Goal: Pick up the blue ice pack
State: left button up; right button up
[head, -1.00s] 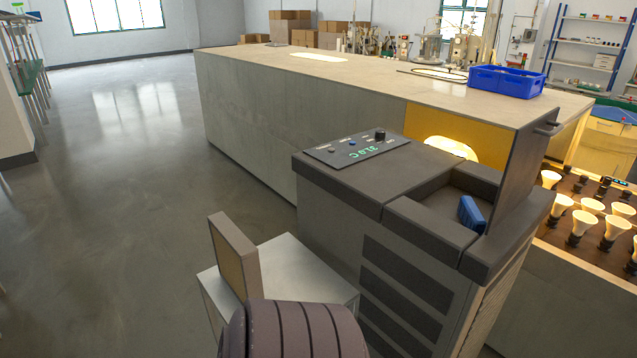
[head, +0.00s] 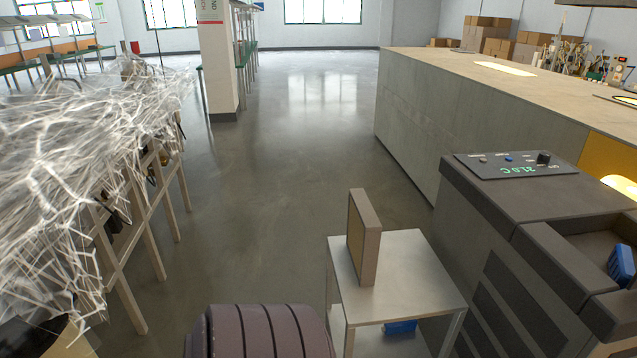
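A blue block (head: 621,264), which looks like the ice pack, leans in the open well of the dark grey cabinet (head: 512,200) at the right edge of the head view. Neither of my grippers is in view.
A tan panel with a grey frame (head: 364,238) stands upright on the stand. A long grey counter (head: 440,110) runs behind the cabinet. A table (head: 150,200) heaped with white stringy material is at left. The floor between is clear.

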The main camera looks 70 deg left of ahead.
aim_at(395, 328)
jog(key=u, duration=1.7)
jog(key=i+j+z, duration=0.1)
jog(key=j+z, duration=0.15)
jog(key=z, duration=0.2)
